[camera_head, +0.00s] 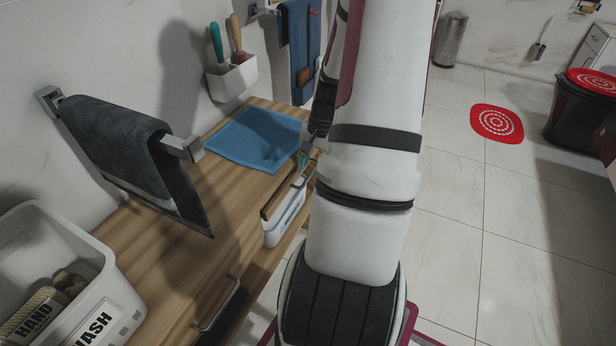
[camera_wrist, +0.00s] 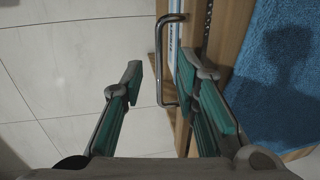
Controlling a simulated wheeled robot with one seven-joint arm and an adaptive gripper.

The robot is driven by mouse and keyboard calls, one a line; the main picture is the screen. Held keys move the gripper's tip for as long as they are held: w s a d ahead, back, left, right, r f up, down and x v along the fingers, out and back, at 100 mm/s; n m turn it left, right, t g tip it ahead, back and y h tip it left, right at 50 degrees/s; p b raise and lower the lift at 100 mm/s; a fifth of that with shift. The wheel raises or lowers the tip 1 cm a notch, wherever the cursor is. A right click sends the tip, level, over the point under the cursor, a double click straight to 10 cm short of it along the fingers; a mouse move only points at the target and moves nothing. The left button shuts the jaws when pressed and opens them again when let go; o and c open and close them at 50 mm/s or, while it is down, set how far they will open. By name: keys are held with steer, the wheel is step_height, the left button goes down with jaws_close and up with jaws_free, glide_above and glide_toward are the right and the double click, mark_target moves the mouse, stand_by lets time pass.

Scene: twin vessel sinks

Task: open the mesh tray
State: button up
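My gripper (camera_wrist: 158,74) is open in the wrist view, its two green-padded fingers apart. A metal bar handle (camera_wrist: 160,58) stands between the fingertips, nearer the right finger. The handle is on a narrow front at the counter's edge. Beside it runs a pale strip with lettering (camera_wrist: 176,50) and a dark, mesh-like line (camera_wrist: 206,35). In the head view, a white labelled tray or bin (camera_head: 284,222) shows at the counter edge, left of my arm. My arm hides most of the gripper there. I cannot tell whether the fingers touch the handle.
A blue cloth (camera_head: 258,140) lies on the wooden counter (camera_head: 190,240). Another handle (camera_head: 222,306) is on the counter's front, nearer the camera. A dark towel (camera_head: 115,135) hangs on a wall bar, above a white bin (camera_head: 60,250). Tiled floor (camera_head: 500,240) at right is open.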

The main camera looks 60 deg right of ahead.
steer(key=f, duration=0.1)
steer(key=f+b, duration=0.1)
steer(key=f, duration=0.1)
steer(key=shift+w+f, duration=0.25)
steer(key=shift+w, duration=0.1)
jaws_close()
